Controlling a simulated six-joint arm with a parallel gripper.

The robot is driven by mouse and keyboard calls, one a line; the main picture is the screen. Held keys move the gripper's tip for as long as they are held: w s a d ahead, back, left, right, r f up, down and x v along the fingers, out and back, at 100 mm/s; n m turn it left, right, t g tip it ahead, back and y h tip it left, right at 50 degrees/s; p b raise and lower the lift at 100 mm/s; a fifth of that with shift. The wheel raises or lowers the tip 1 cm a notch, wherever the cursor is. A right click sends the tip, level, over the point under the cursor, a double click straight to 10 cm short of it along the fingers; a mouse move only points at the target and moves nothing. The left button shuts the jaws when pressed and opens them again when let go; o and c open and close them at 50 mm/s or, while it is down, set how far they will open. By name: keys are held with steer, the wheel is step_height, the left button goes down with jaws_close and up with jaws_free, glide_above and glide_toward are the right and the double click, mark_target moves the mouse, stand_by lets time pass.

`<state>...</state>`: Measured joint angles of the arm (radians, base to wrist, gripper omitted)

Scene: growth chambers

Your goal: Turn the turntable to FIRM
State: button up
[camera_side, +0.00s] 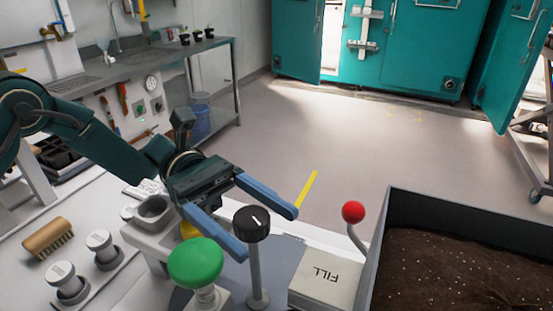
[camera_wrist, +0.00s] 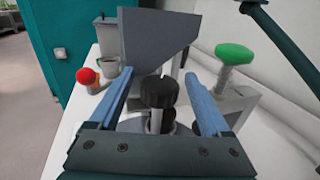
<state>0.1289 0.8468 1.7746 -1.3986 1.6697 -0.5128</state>
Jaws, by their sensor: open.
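I cannot tell whether this knob or the base is the turntable, and no FIRM mark is readable. My gripper (camera_side: 267,233) is open, with one blue finger on each side of the knob. In the wrist view the knob (camera_wrist: 158,92) sits between the fingers (camera_wrist: 160,76), with a visible gap to each; they do not appear to touch it.
A green mushroom button (camera_side: 195,262) stands close by. A red-ball lever (camera_side: 353,212) rises by a box marked FILL (camera_side: 325,275). A soil-filled bin (camera_side: 388,225) is at right. A brush (camera_side: 48,238) and two white-topped knobs (camera_side: 99,240) lie left.

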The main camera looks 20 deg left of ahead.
mark_target(265, 230)
steer(key=shift+x, duration=1.55)
jaws_close()
steer(key=shift+s+a+m+g+y, duration=0.1)
steer(key=shift+s+m+g+y, duration=0.05)
steer(key=shift+m+g+y, duration=0.65)
steer(key=shift+s+a+m+g+y, duration=0.2)
steer(key=shift+m+g, duration=0.4)
steer(key=shift+g, duration=0.55)
steer(key=shift+s+m+g+y, duration=0.1)
steer(key=shift+m+g+y, duration=0.55)
steer(key=shift+g, duration=0.3)
jaws_free()
steer(key=shift+t+h, duration=0.25)
steer(key=shift+t, duration=0.05)
